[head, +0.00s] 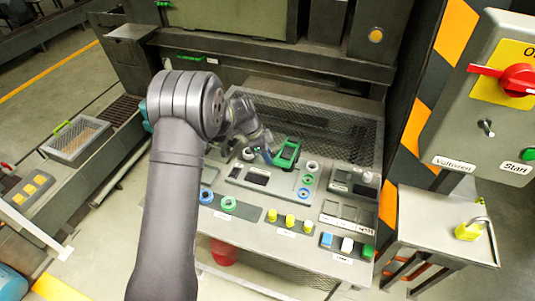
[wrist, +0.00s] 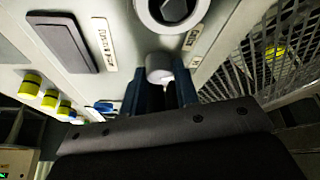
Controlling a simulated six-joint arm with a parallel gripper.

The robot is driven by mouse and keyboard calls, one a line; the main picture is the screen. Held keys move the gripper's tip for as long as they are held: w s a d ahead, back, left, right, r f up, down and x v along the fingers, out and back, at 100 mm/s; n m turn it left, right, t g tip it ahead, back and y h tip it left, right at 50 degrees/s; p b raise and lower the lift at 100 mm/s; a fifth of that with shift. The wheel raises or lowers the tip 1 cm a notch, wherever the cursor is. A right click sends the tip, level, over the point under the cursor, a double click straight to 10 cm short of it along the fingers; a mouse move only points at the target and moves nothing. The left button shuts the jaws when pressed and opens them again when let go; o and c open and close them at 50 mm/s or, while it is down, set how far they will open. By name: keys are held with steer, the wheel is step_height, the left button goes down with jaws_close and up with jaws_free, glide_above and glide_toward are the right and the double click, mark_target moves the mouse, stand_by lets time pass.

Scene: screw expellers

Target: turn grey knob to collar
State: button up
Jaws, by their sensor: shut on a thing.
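The light grey knob (wrist: 159,68) stands between the dark blue fingers of my gripper (wrist: 158,92) in the wrist view, and the gripper is shut on it. The knob's rounded end shows past the fingers; its lower part is hidden. A thick grey ring with a dark angular centre (wrist: 172,10) is on the panel just beyond it; I cannot tell if this is the collar. In the head view my gripper (head: 267,152) is low over the upper left of the control panel. The knob's turn position cannot be read.
The sloped panel (head: 255,232) carries yellow buttons (head: 289,220), blue and green rings, and a green-framed part (head: 287,153) close to my gripper. A mesh guard (head: 340,137) stands behind. A side box with a red switch (head: 516,79) is at the right.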

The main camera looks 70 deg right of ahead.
steer(key=n, duration=0.2)
steer(key=n+t+h, duration=0.1)
steer(key=n, duration=0.1)
steer(key=n+h, duration=0.1)
steer(key=n, duration=0.1)
steer(key=shift+s+a+n, duration=0.1)
steer(key=shift+a+n, duration=0.15)
steer(key=shift+n, duration=0.15)
steer(key=shift+t, duration=0.3)
steer(key=o, duration=1)
steer(key=v, duration=1.7)
steer(key=shift+a+r, duration=0.2)
steer(key=shift+a, duration=0.1)
